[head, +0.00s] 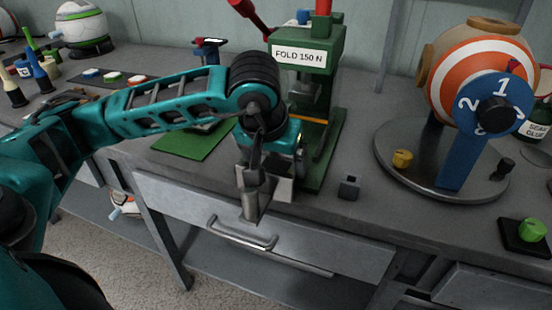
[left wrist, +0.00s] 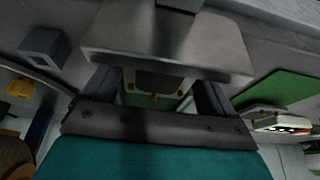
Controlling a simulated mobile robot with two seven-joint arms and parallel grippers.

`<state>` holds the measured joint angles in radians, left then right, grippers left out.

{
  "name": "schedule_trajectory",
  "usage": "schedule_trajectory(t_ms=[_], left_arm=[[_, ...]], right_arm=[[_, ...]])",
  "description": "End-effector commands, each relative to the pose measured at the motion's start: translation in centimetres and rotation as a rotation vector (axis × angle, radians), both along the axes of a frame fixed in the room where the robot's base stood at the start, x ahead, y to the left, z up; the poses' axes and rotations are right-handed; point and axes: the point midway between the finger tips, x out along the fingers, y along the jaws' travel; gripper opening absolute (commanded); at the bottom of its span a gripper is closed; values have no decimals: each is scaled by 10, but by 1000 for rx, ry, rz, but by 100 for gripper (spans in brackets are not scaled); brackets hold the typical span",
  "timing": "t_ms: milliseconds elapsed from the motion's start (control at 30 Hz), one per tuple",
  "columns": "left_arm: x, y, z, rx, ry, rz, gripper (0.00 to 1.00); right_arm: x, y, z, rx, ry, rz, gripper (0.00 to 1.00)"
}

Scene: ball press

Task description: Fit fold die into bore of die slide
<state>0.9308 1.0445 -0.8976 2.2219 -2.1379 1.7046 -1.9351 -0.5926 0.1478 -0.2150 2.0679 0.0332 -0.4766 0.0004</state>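My left gripper (head: 256,172) points down in front of the green press (head: 318,60) labelled FOLD 150 N. It appears shut on a grey metal piece, which I take to be the fold die (head: 251,207), with a wide plate and a narrower shank hanging below. In the left wrist view the die's wide plate (left wrist: 170,45) spans both fingers (left wrist: 157,92). The shank is cut off at the top edge. The piece is above the bench's front edge, apart from the press as far as I can tell. The die slide and its bore are hidden behind my gripper. My right gripper is not in view.
A small grey block with a square opening (head: 349,187) sits on the bench right of the press. A round grey turntable (head: 390,165) carries a blue numbered stand and a striped ball. A green mat (head: 195,140) lies left of the press. A drawer handle (head: 243,236) juts out below.

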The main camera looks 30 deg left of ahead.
Motion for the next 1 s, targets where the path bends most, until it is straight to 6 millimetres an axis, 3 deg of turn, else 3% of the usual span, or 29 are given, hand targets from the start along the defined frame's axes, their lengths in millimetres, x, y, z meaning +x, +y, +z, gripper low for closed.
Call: schedule_trajectory(t_ms=[133,467,1000], left_arm=[[0,0,1,0,-1,0,100],[-2,-1,9,-1,-1,0,100],[-41,-10,107,0,-4,-2,100]], right_arm=[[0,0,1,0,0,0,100],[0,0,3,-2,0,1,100],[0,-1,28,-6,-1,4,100]])
